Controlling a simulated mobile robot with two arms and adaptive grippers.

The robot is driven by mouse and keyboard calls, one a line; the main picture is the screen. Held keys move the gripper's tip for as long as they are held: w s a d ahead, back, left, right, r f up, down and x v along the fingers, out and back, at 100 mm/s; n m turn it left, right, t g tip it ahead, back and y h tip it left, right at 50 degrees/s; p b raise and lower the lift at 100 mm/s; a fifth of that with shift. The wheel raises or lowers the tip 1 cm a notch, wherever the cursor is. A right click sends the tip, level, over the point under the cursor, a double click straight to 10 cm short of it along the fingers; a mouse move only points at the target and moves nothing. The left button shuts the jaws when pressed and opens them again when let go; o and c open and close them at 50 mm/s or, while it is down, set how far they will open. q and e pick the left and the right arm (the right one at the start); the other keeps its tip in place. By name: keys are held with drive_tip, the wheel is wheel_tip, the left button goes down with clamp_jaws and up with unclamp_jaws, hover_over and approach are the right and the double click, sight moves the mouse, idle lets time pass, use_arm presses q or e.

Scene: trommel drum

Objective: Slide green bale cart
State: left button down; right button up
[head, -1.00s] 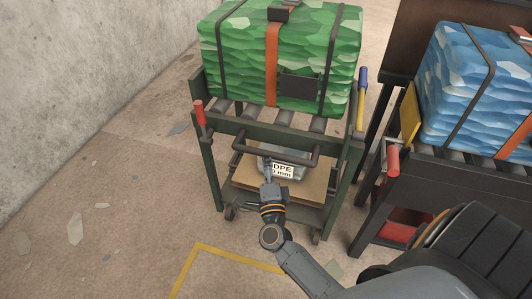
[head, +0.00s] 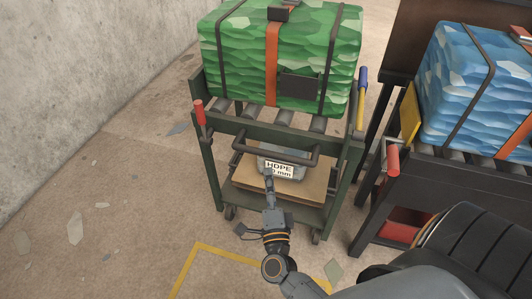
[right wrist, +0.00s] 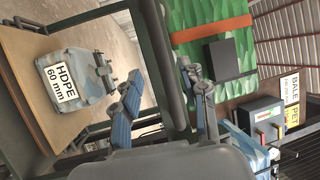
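The green cart (head: 208,165) stands in the middle of the head view, with a green strapped bale (head: 240,60) on its top rollers. Its dark push handle (head: 275,160) sticks out at the front. My left gripper is not in view.
A grey block labelled HDPE (head: 283,162) sits on the cart's lower wooden shelf (head: 300,186). A dark stand with a blue bale (head: 465,90) is close on the right. A concrete wall (head: 70,70) is at left. The floor in front has a yellow line (head: 190,262) and debris.

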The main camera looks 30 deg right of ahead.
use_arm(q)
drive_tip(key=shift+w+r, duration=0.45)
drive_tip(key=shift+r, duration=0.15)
use_arm(e)
drive_tip(key=v, duration=0.6)
drive_tip(key=shift+s+a, duration=0.15)
drive_tip(key=shift+s, duration=0.1)
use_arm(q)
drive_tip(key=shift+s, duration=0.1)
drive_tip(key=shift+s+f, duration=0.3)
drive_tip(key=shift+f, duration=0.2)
use_arm(e)
drive_tip(key=v, duration=1.2)
drive_tip(key=shift+f, duration=0.2)
